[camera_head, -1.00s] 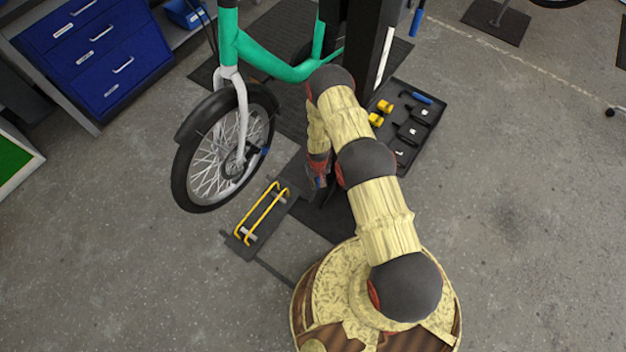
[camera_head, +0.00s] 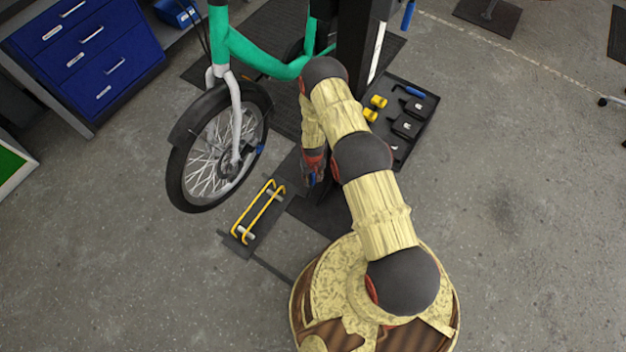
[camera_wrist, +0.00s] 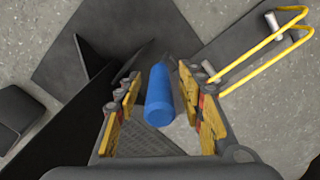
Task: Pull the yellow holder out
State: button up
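The yellow holder (camera_head: 258,212) is a long looped yellow bar on a dark plate on the floor, right of the bike's front wheel. It also shows at the upper right of the wrist view (camera_wrist: 262,50). My gripper (camera_head: 312,178) points down beside the dark stand post, up and right of the holder and apart from it. In the wrist view my gripper (camera_wrist: 158,78) has its fingers apart, with a blue cylinder (camera_wrist: 165,100) between them. There are narrow gaps beside the cylinder; I cannot tell whether a finger touches it.
The bike wheel (camera_head: 262,105) and green frame (camera_head: 255,55) stand at upper left. The dark post (camera_head: 355,45) rises next to my arm. A tool tray (camera_head: 425,115) lies right of it. A blue drawer cabinet (camera_head: 85,50) stands upper left.

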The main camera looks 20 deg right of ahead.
notch_tip(320, 180, up, 11)
jog(key=shift+f, duration=0.2)
dwell(0.4)
